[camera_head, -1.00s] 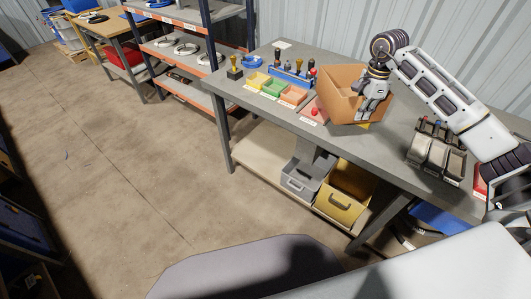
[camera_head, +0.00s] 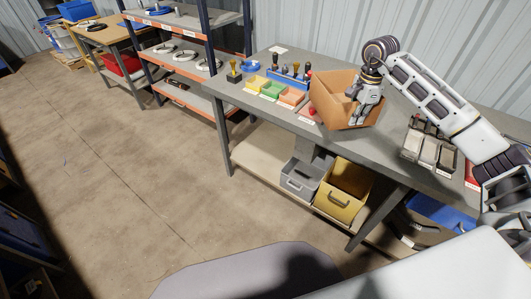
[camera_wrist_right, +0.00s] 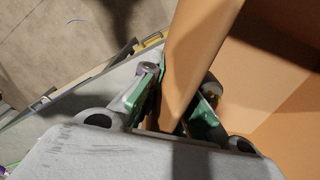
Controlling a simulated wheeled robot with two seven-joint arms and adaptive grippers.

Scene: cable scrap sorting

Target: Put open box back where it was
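The open box (camera_head: 330,98) is an orange-brown cardboard box, tilted, over the back part of the grey workbench (camera_head: 385,150). My right gripper (camera_head: 357,101) is at the box's right front side. In the right wrist view the box wall (camera_wrist_right: 196,60) passes between the green-padded fingers of my right gripper (camera_wrist_right: 178,108), which are closed on it. The box's interior shows at the right of that view. Whether the box's underside touches the bench I cannot tell. My left gripper is not in view.
Small colour bins (camera_head: 273,90) and a blue rack of hand tools (camera_head: 290,76) stand left of the box. Grey holders (camera_head: 428,148) stand to its right. A grey bin (camera_head: 299,180) and a yellow bin (camera_head: 342,192) sit below. Bare floor lies left.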

